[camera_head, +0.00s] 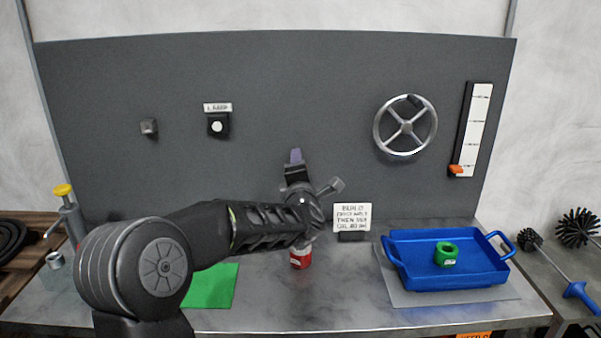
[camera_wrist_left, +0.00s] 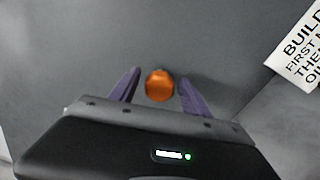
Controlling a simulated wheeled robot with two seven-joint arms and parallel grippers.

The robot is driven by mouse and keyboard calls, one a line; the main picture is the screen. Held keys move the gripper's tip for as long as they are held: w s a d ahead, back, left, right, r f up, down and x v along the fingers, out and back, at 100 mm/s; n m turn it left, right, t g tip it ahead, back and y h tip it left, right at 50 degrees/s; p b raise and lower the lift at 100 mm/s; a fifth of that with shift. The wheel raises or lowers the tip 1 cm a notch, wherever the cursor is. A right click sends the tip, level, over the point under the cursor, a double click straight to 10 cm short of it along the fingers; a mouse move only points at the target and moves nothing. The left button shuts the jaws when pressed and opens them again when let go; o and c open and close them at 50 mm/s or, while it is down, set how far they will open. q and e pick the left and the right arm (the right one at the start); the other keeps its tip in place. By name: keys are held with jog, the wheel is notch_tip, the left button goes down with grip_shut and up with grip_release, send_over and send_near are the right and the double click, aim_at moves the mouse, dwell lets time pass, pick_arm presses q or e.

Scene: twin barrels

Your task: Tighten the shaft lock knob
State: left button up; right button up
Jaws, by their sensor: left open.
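A round orange knob (camera_wrist_left: 160,86) shows against the grey panel in the left wrist view, probably the shaft lock knob. My left gripper (camera_wrist_left: 160,76) is open, with one purple finger on each side of the knob. Small gaps show between the knob and both fingers, so it is not gripped. In the head view my left gripper (camera_head: 295,157) is at the middle of the panel, and the knob is hidden behind it and my arm. My right gripper is not in view.
The upright panel (camera_head: 270,80) carries a handwheel (camera_head: 378,134) and a scale with an orange slider (camera_head: 456,170). A sign (camera_head: 352,216) stands right of my wrist. A red part (camera_head: 300,259) is below it. A blue tray (camera_head: 405,274) holds a green part (camera_head: 446,252).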

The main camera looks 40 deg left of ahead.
pick_arm(q)
jog(key=b+v, duration=0.2)
jog(key=v, duration=0.4)
jog(key=shift+s+d, duration=0.25)
jog(key=shift+s, duration=0.05)
dwell(0.4)
